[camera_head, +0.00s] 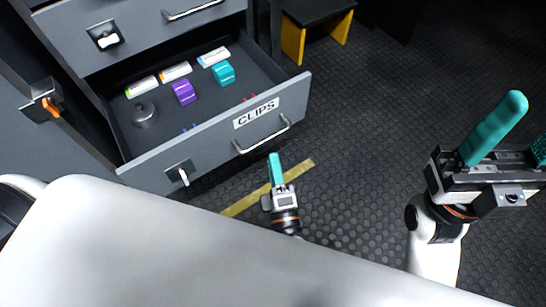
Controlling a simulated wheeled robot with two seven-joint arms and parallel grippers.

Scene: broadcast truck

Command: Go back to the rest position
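My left gripper (275,168) is small in the middle of the camera_head view, low beside the front of the open drawer. Its teal fingers show as one narrow shape, so I cannot tell whether they are apart. Nothing shows in them. My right gripper (520,140) is at the right edge, above the dark floor. Its teal fingers stand apart with nothing visible between them, and one finger is cut off by the picture edge. My large white arm link covers the bottom of the view and hides parts of both arms.
The open drawer (212,150), labelled CLIPS, juts out at the upper left. It holds a purple clip (184,92), a teal clip (223,73), labelled boxes and a round metal thing (143,114). A black-and-yellow stool (318,14) stands behind. The textured floor (400,110) is clear between.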

